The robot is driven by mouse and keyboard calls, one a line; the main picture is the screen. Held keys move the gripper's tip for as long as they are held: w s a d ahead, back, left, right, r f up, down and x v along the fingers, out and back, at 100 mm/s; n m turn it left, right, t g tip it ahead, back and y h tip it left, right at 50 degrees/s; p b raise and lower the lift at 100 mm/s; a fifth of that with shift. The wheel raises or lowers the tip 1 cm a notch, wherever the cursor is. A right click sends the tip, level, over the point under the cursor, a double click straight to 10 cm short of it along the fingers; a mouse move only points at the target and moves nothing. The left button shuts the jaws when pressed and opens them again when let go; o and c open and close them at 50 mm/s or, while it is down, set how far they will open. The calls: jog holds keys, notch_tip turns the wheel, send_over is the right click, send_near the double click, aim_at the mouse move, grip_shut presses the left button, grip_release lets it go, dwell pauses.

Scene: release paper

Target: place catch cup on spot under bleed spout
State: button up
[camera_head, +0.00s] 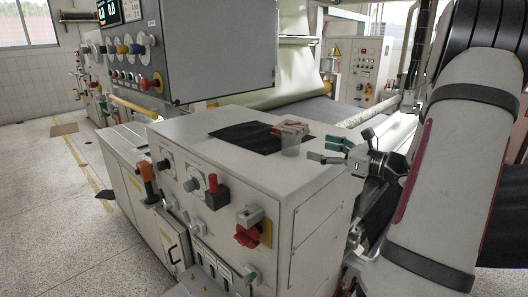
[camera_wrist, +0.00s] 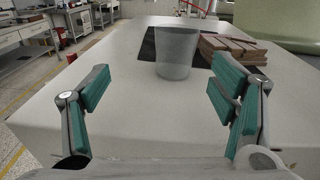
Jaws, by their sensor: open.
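A translucent grey cup (camera_wrist: 175,54), the catch cup, stands upright on the light cabinet top (camera_wrist: 122,105) in the wrist view. In the head view the cup (camera_head: 290,143) is near the right edge of that top. My gripper (camera_wrist: 160,88) is open and empty, with its green-padded fingers spread and the cup ahead between them, apart from both. In the head view my gripper (camera_head: 328,149) is just right of the cup. I cannot make out the bleed spout or the spot under it in either view.
A black mat (camera_head: 245,137) lies on the top, with a stack of brown blocks (camera_wrist: 232,48) beside the cup at right. A red knob (camera_head: 247,236) and a black-and-red switch (camera_head: 215,192) stick out from the cabinet front. The near part of the top is clear.

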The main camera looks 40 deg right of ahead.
aim_at(299, 140)
jog(key=shift+s+d+f+m+t+h, duration=0.2)
jog(key=shift+s+d+m+t+h, duration=0.1)
jog(key=shift+s+d+m+h, duration=0.25)
jog(key=shift+w+d, duration=0.15)
jog(key=shift+w, duration=0.1)
jog(key=w, duration=0.8)
jog(key=shift+a+p, duration=0.35)
jog(key=shift+w+p, duration=0.5)
jog(key=shift+w, duration=2.15)
jog(key=c, duration=1.3)
jog(key=shift+r, duration=0.1)
